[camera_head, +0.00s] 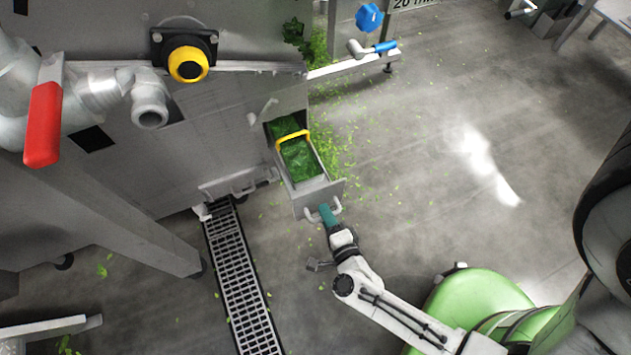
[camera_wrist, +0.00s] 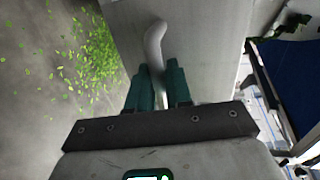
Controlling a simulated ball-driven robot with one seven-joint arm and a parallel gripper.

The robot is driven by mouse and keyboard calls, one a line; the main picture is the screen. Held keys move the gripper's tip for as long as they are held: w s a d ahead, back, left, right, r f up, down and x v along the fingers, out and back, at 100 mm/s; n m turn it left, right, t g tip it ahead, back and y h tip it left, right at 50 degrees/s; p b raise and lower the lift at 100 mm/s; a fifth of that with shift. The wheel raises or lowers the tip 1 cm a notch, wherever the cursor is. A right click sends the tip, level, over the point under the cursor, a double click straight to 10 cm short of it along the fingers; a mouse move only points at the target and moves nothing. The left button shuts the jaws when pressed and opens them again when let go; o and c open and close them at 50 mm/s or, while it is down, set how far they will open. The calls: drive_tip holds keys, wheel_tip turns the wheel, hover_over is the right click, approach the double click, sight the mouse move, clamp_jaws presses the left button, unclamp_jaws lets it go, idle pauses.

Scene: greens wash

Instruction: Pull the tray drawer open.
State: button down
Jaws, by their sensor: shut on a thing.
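In the wrist view the teal fingers (camera_wrist: 160,88) close around the curved handle (camera_wrist: 155,45), which stands out from the drawer's flat front (camera_wrist: 200,40).
A floor drain grate (camera_head: 239,280) runs along the floor left of the drawer. Loose leaf bits (camera_head: 345,125) lie on the floor right of it. A red lever (camera_head: 43,125) and a yellow-black knob (camera_head: 188,63) are on the machine. Floor to the right is open.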

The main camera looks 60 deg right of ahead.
drive_tip(key=f+v, duration=0.1)
drive_tip(key=v, duration=0.6)
drive_tip(key=shift+s+a+f, duration=0.2)
drive_tip(key=shift+s+a, duration=0.1)
drive_tip(key=shift+s, duration=0.15)
drive_tip(key=c, duration=1.2)
unclamp_jaws()
drive_tip(key=v, duration=1)
drive_tip(key=shift+s+a+r+p, duration=0.15)
drive_tip(key=shift+s+a+p, duration=0.1)
drive_tip(key=shift+s+p, duration=0.05)
